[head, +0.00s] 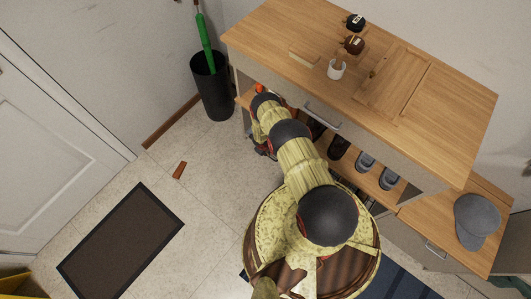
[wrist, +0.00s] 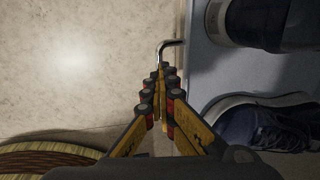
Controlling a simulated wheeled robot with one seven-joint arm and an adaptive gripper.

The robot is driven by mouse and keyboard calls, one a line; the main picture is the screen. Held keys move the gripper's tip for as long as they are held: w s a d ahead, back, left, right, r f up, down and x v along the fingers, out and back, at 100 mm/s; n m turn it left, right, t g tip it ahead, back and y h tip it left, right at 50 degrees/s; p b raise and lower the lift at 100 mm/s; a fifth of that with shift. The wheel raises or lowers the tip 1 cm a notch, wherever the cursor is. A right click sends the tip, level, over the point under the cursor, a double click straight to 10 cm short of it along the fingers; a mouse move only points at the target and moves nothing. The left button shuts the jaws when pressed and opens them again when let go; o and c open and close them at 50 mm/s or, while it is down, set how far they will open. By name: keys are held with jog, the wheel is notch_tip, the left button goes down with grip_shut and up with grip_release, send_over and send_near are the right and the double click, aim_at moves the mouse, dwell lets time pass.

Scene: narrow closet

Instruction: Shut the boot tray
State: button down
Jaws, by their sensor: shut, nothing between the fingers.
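The boot tray (wrist: 225,65) is a grey tray on the right of the wrist view, with dark blue shoes (wrist: 262,128) in it. A bent metal handle (wrist: 171,44) stands at its left edge. My gripper (wrist: 161,70) is shut and empty, its fingertips right at the handle. I cannot tell whether they touch it. In the head view my arm hides the gripper and most of the tray area, so I cannot tell how far out the tray is.
A wooden bench (head: 290,30) with a drawer handle (head: 322,114) stands above a shoe shelf (head: 352,172). A black bin (head: 212,90) holds a green umbrella (head: 204,35). A brown doorstop (head: 180,170) and dark mat (head: 122,240) lie on the otherwise open floor at left. A grey cap (head: 477,220) lies at right.

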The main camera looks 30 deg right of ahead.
jog(key=c, duration=2.5)
grip_release()
jog(key=shift+d, duration=0.25)
jog(key=o, duration=0.5)
jog(key=shift+f, duration=0.1)
jog(key=shift+o, duration=0.2)
jog(key=shift+w+a+r, duration=0.1)
jog(key=shift+a+r, duration=0.05)
jog(key=shift+r, duration=0.7)
notch_tip(320, 180, up, 10)
jog(key=a, duration=0.1)
jog(key=shift+s+a, duration=0.4)
jog(key=shift+r, duration=0.1)
